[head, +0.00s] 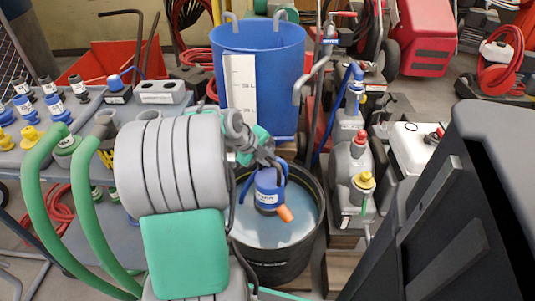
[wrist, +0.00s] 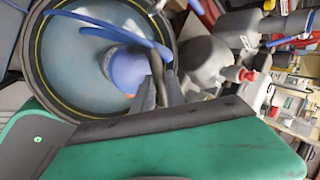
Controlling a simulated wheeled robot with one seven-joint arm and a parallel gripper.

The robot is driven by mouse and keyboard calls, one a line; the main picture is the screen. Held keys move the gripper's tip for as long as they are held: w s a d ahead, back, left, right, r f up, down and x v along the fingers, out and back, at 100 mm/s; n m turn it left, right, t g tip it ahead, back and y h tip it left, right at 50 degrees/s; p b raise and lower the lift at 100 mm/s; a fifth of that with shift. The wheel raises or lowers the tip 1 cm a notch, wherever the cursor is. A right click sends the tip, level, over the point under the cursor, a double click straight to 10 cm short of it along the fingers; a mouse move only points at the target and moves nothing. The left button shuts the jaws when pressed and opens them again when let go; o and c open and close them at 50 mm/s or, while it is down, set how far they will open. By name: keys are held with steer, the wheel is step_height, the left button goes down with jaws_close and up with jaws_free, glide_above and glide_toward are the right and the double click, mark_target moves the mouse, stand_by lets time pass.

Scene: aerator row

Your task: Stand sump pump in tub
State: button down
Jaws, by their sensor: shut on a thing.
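The sump pump (head: 267,193) is a blue cylinder with a pale label, an orange outlet at its lower side and a blue cord or loop at its top. My gripper (head: 272,165) is shut on the top of the pump. The pump appears roughly upright, inside the outline of a round black tub (head: 271,273) of pale blue water. I cannot tell whether its base touches the water or the tub floor. In the wrist view the pump (wrist: 122,68) is partly hidden behind my dark gripper fingers (wrist: 158,75), with the tub rim (wrist: 34,62) around it.
A tall blue bin (head: 280,60) with a white scale stands behind the tub. Grey jugs (head: 352,165) with red and yellow caps stand close on its right. A grey bench (head: 95,120) with bottles and green hoses (head: 88,205) is on the left. A red crate (head: 110,60) is behind.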

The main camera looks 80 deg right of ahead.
step_height(320, 180, down, 17)
steer(key=b, duration=1)
steer(key=shift+d+f+b, duration=0.1)
steer(key=shift+b, duration=0.25)
step_height(320, 180, down, 13)
steer(key=shift+b, duration=0.3)
steer(key=shift+f, duration=0.3)
stand_by(0.8)
steer(key=c, duration=1.3)
jaws_free()
steer(key=shift+f, duration=0.15)
